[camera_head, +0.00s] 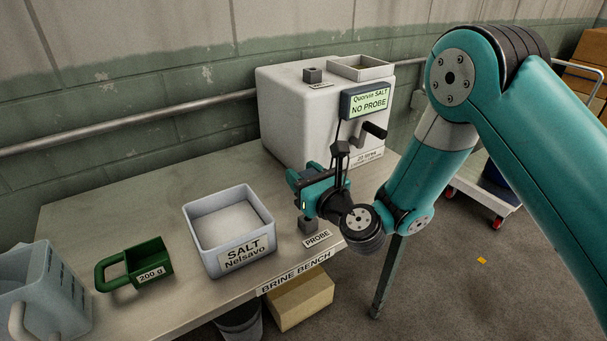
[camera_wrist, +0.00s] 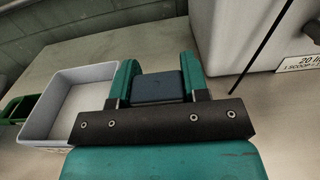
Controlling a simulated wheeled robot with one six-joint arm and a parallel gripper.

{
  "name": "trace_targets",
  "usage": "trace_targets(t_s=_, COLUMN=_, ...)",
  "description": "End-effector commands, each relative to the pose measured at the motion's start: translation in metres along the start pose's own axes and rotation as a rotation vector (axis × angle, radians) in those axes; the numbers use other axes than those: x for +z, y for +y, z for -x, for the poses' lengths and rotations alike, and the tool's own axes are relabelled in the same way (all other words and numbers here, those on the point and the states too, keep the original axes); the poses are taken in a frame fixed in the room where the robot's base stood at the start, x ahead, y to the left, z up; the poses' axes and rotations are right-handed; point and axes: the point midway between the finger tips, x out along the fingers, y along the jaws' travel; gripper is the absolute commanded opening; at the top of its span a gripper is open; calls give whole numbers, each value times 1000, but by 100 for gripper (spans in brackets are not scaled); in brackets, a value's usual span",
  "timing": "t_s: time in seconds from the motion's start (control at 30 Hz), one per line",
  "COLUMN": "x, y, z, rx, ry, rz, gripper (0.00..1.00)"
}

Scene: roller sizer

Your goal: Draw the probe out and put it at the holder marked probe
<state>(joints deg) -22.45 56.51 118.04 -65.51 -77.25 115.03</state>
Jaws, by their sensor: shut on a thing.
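Whatever hangs below that block is hidden. The holder, a small dark block (camera_head: 308,225) behind a label reading PROBE (camera_head: 317,239), stands on the bench just below my gripper, partly hidden by my wrist. The display (camera_head: 368,102) on the tank reads NO PROBE.
The white tank (camera_head: 290,115) carries a small dark block (camera_head: 312,75) and an open tray (camera_head: 360,74) on top, and a black tap (camera_head: 374,131). A salt bin (camera_head: 214,248), green scoop (camera_head: 138,265) and clear jug (camera_head: 45,290) stand left. The bench's front edge is close.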

Motion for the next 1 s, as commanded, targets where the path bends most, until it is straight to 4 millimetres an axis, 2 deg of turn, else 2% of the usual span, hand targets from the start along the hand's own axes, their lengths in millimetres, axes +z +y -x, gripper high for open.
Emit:
trace_targets(t_s=0.03, x=-10, y=0, z=0, rx=0, ry=0, rz=0, gripper=19)
trace_targets(t_s=0.1, x=-18, y=0, z=0, rx=0, ry=0, rz=0, gripper=19)
trace_targets(t_s=0.4, x=-41, y=0, z=0, rx=0, ry=0, rz=-1, gripper=19)
trace_targets(t_s=1.0, x=-42, y=0, z=0, rx=0, ry=0, rz=-1, gripper=19)
